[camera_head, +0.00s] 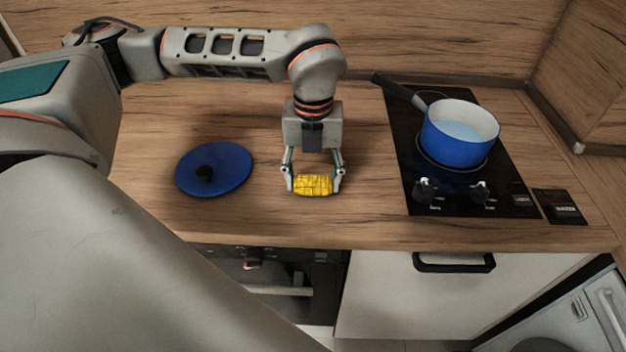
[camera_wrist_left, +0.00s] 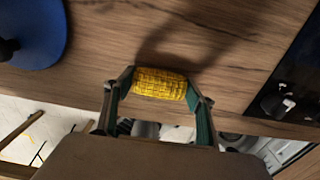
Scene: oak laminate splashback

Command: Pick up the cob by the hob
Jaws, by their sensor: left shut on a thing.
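The yellow corn cob (camera_head: 313,185) is between the fingers of my left gripper (camera_head: 313,180), over the wooden worktop left of the hob (camera_head: 404,150). In the left wrist view the cob (camera_wrist_left: 160,84) lies crosswise, with a finger of my left gripper (camera_wrist_left: 160,88) pressed against each end. The gripper is shut on it. I cannot tell whether the cob touches the worktop or hangs just above it. My right gripper is not in view.
A blue saucepan (camera_head: 458,146) with pale liquid stands on the hob, its handle pointing back left. A blue lid (camera_head: 225,165) with a black knob lies left of my gripper. The worktop's front edge is close in front of the cob.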

